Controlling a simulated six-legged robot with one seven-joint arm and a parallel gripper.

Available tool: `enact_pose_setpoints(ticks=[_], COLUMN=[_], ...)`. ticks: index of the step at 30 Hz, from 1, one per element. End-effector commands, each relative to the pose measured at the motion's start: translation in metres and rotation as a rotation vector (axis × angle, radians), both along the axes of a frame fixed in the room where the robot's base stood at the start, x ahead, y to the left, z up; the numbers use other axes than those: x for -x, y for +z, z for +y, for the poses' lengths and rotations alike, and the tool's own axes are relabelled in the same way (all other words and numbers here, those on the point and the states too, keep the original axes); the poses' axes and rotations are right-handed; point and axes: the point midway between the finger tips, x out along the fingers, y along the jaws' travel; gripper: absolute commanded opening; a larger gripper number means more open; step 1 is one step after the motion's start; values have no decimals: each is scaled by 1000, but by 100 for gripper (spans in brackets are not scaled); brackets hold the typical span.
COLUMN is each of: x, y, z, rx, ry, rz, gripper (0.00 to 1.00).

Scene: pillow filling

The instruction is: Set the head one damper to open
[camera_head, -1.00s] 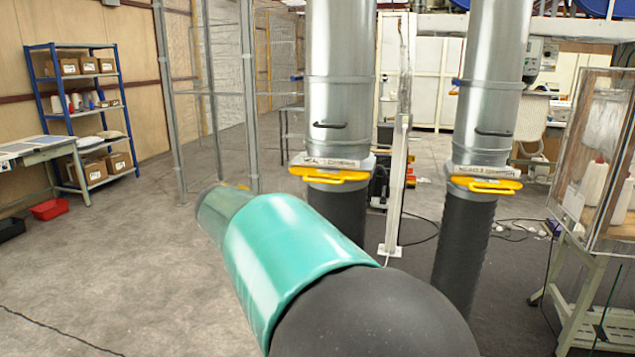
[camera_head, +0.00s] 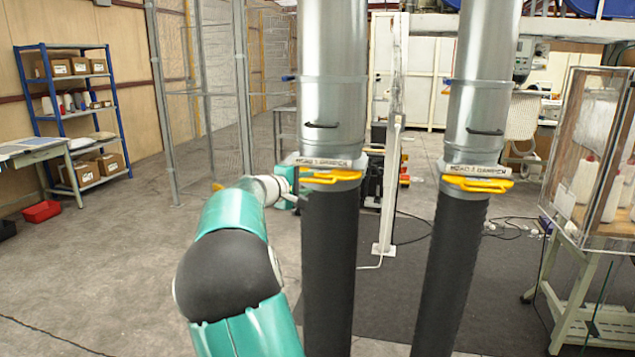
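The left duct (camera_head: 332,75) is a shiny metal pipe above a dark hose. Its label (camera_head: 325,163) seems to read "HEAD 1 DAMPER". A yellow damper handle (camera_head: 332,177) sits just under that label, across the front of the collar. My arm reaches up from the bottom, left of this duct. My gripper (camera_head: 296,193) is small at the arm's far end, close to the left side of the left duct's collar. The fingers are too small and overlapped to tell whether they are open or touch anything.
A second duct (camera_head: 482,80) stands to the right with its own yellow handle (camera_head: 478,184). A clear-walled box (camera_head: 592,150) on a stand is at far right. Blue shelves (camera_head: 72,115) and a metal mesh frame (camera_head: 200,90) stand at left.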

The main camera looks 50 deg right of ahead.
Motion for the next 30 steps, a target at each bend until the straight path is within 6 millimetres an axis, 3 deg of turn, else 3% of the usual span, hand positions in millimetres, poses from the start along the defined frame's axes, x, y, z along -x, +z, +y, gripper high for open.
enact_pose_setpoints(ticks=[3,9,20,25,30], x=[1,0,-1,-1,-1], y=[-5,-10,-11,-11,-13], z=[-25,-50,-57,-57,-57], rx=[0,0,-1,-2,-4], ry=[-3,-1,1,1,0], rz=[0,-1,-1,-1,0], gripper=[32,32,32,3,0])
